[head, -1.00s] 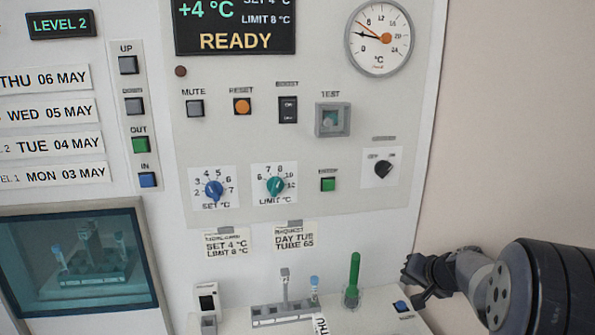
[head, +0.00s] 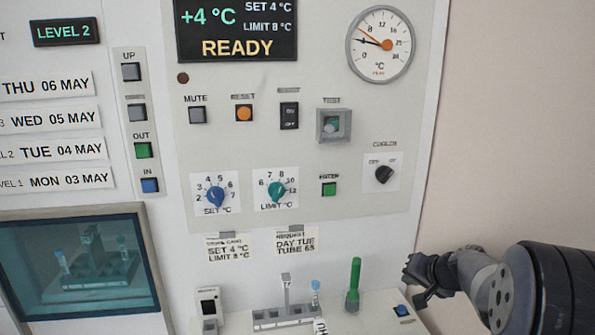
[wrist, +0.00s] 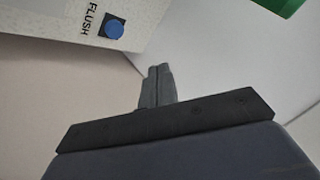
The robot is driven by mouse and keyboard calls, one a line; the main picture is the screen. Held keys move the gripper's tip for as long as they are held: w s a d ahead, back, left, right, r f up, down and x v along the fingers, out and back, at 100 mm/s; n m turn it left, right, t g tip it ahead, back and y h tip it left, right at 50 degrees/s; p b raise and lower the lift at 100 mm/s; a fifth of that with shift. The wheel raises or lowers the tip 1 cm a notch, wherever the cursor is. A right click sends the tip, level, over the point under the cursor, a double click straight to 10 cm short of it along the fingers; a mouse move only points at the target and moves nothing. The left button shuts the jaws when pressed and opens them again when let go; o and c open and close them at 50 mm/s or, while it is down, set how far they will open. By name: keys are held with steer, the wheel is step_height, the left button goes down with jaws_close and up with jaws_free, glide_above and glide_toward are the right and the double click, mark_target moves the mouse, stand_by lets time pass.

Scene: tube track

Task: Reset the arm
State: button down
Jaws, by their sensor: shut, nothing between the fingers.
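My gripper (head: 418,277) is at the lower right in the head view, beside the right end of the bench shelf. In the wrist view its two fingers (wrist: 157,75) are pressed together with nothing between them. A blue FLUSH button (wrist: 115,27) shows at the top left of the wrist view, apart from the fingers. The same blue button (head: 402,310) sits on the shelf in the head view, just left of and below my gripper. The wall panel (head: 330,220) stands behind, with its display (head: 237,30) reading +4 °C, SET 4 °C, LIMIT 8 °C, READY.
A green tube (head: 354,278) stands upright on the shelf, left of my gripper. A grey rack (head: 285,318) with a blue-capped tube (head: 315,288) is further left. A window (head: 78,262) shows another rack. The wall right of the panel is bare.

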mark_target(405, 311)
step_height(405, 311, down, 4)
steer(key=shift+r+b, duration=0.25)
steer(key=shift+b, duration=0.6)
steer(key=shift+f+b, duration=0.3)
steer(key=shift+b, duration=0.55)
steer(key=shift+r+b, duration=0.4)
steer(key=shift+b, duration=0.1)
step_height(405, 311, up, 2)
steer(key=shift+r+p, duration=0.1)
steer(key=shift+p, duration=0.8)
step_height(405, 311, down, 2)
steer(key=shift+p, duration=0.8)
